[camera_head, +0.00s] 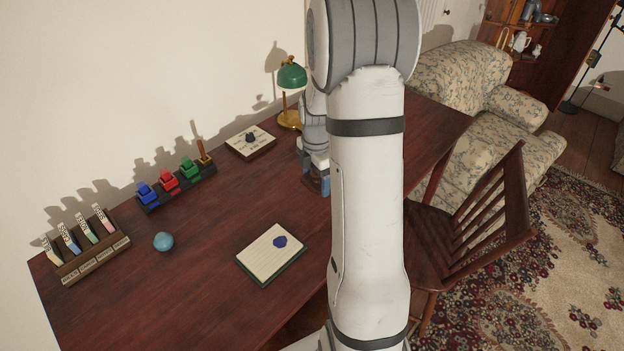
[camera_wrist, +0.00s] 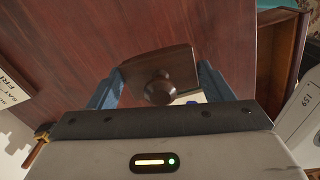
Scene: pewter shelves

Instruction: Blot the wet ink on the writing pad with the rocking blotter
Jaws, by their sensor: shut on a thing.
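The writing pad (camera_head: 258,262) lies on the desk, cream-lined with a dark green edge. A blue wet ink blot (camera_head: 280,241) is on its upper right part. My gripper (camera_head: 314,178) is beyond the pad, to its upper right. The blotter also shows below the fingers in the head view (camera_head: 321,187). I cannot tell whether it touches the desk. My arm hides part of the desk.
A blue ball (camera_head: 163,241) lies left of the pad. A wooden chair (camera_head: 470,215) stands right.

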